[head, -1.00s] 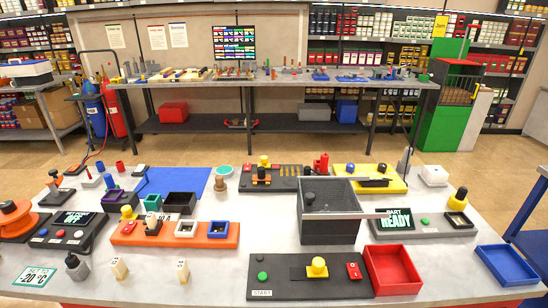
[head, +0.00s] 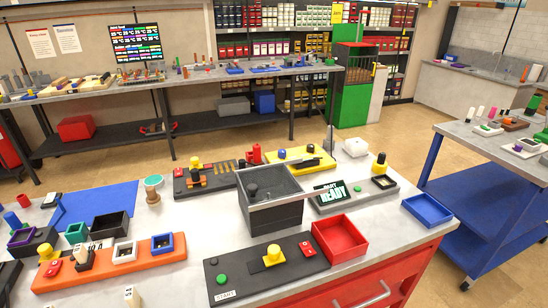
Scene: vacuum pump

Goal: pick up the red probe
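I cannot tell for sure which thing is the red probe. A small red cylinder (head: 23,200) stands at the far left of the near table, behind a blue cylinder (head: 11,220). A red upright piece (head: 255,154) stands at the table's back, beside a black fixture. Small upright pieces, too small to tell apart, stand on the back bench. My gripper is not in view.
The near table (head: 190,222) holds a dark open box (head: 272,212), a red tray (head: 341,238), a blue tray (head: 428,210) and an orange block (head: 110,262). A blue cart (head: 470,225) stands right. Floor is clear between the table and back bench (head: 215,75).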

